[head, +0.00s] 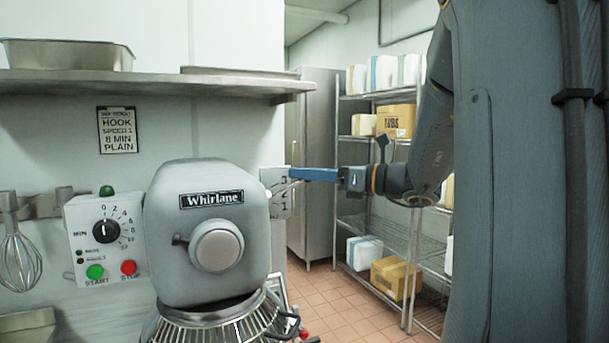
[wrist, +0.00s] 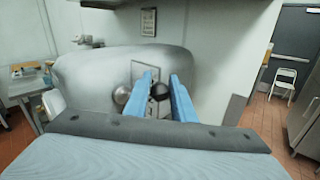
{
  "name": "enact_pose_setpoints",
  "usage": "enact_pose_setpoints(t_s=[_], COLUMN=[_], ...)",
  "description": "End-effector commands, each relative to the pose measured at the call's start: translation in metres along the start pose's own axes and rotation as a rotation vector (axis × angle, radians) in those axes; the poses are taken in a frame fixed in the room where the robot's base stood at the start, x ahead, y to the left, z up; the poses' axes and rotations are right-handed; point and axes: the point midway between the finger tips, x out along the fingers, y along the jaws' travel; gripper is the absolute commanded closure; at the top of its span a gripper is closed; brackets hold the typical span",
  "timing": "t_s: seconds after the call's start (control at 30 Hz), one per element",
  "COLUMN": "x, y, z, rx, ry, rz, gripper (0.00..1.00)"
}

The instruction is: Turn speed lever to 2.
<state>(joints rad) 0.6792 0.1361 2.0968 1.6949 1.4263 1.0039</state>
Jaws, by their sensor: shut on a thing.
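The grey Whirlane mixer (head: 208,240) stands at the centre of the head view; its smooth body (wrist: 95,75) fills the left of the wrist view. A pale speed plate (head: 275,183) with numbers is on the mixer's right side. The thin metal speed lever (head: 284,188) crosses it. My gripper (head: 292,174) reaches in from the right with its blue fingers at the plate. In the wrist view my gripper (wrist: 162,80) is shut on the lever's dark knob (wrist: 160,91). The fingers hide part of the plate, so I cannot tell the lever's exact number.
A timer box (head: 107,238) with a dial and green and red buttons is left of the mixer. A recipe sign (head: 117,130) reads hook, speed 1, 8 min, plain. A steel shelf (head: 150,84) overhangs the mixer. A wire rack (head: 375,205) stands behind my arm.

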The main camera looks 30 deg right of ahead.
Motion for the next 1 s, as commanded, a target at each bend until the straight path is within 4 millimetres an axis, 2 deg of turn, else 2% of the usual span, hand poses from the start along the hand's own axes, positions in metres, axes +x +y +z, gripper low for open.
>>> enact_pose_setpoints(t_s=[0.4, 0.83, 0.87, 0.93, 1.0], x=[-0.007, -0.007, -0.007, -0.007, -0.007], y=[-0.012, -0.012, -0.012, -0.012, -0.012], z=[-0.042, -0.046, -0.046, -0.045, -0.045], rx=[0.289, 0.329, 0.329, 0.328, 0.328], ry=[-0.232, -0.27, -0.27, -0.271, -0.271], rz=[0.023, 0.027, 0.028, 0.028, 0.027], gripper=[1.0, 1.0, 0.73, 0.61, 0.6])
